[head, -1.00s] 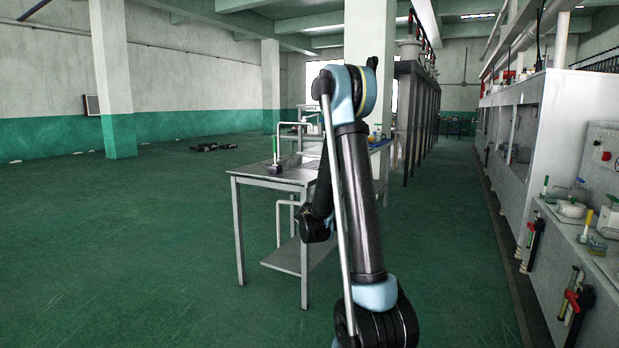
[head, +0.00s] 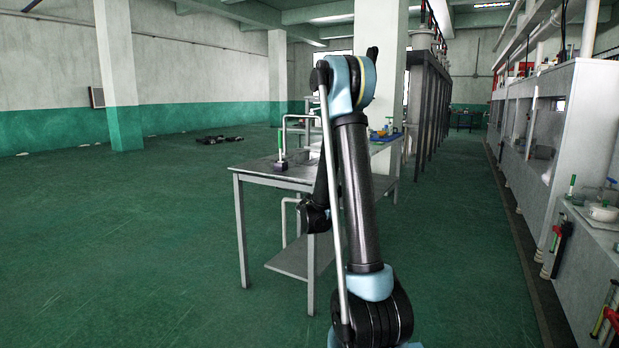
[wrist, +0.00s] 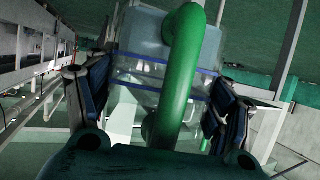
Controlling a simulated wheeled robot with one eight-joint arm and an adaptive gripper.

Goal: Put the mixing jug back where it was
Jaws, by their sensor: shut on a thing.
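The mixing jug (wrist: 182,75) fills the middle of the wrist view.
A grey metal table (head: 262,178) with a lower shelf stands ahead, partly behind my arm. A dark-based stand (head: 281,166) is on it. A long counter (head: 592,235) with bottles and dishes runs along the right. Green floor (head: 120,250) is clear on the left.

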